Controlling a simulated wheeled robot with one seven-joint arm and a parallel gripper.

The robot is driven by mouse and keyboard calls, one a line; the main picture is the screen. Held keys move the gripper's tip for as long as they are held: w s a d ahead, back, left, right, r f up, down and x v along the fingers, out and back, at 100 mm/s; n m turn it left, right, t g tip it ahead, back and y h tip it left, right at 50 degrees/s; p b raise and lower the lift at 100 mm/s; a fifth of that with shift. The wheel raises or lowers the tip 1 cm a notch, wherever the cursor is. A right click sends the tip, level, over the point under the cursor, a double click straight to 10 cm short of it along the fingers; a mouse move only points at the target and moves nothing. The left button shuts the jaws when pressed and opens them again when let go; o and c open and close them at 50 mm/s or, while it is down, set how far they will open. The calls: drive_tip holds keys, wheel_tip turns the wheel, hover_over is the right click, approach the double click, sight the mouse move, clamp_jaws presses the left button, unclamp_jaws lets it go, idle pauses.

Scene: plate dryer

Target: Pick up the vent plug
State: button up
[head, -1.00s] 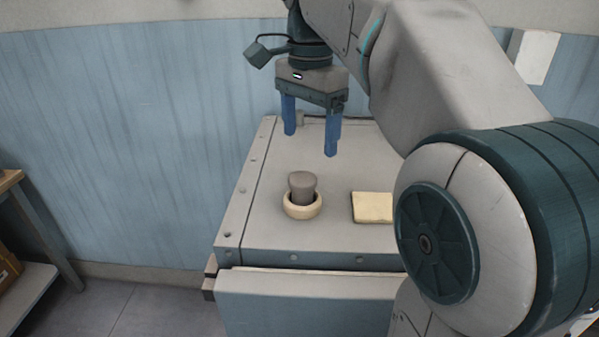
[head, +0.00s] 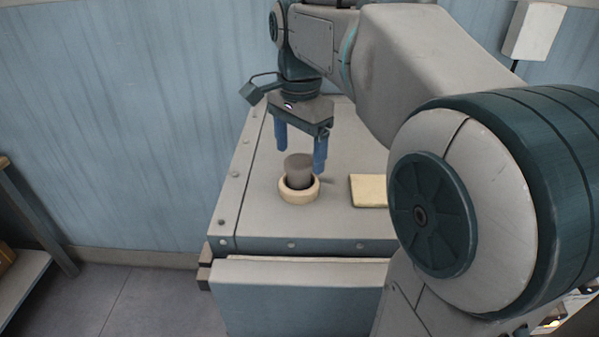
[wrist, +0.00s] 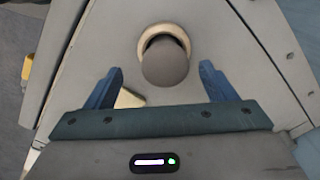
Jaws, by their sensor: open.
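The vent plug (head: 299,170) is a grey-brown, tapered stopper. It stands upright in a cream ring (head: 299,195) on top of the grey dryer cabinet (head: 262,222). My gripper (head: 300,160) is open and empty, with its blue fingers pointing down. In the head view the fingers are above and behind the plug, and the right fingertip is close to the plug's upper right. In the wrist view the plug (wrist: 165,62) shows beyond the fingertips, centred between them, with the cream ring (wrist: 146,40) partly hidden behind it.
A flat cream block (head: 368,190) lies on the cabinet top to the right of the ring. My arm hides the cabinet's right side. A shelf unit (head: 30,275) stands at the far left. A white box (head: 534,30) is at the upper right.

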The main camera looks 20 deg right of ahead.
sight(299, 160)
drive_tip(key=shift+w+f, duration=0.2)
drive_tip(key=shift+f, duration=0.9)
drive_tip(key=shift+w+f, duration=0.15)
drive_tip(key=shift+f, duration=0.9)
drive_tip(key=c, duration=1.2)
drive_tip(key=shift+o, duration=0.2)
drive_tip(key=shift+r, duration=0.1)
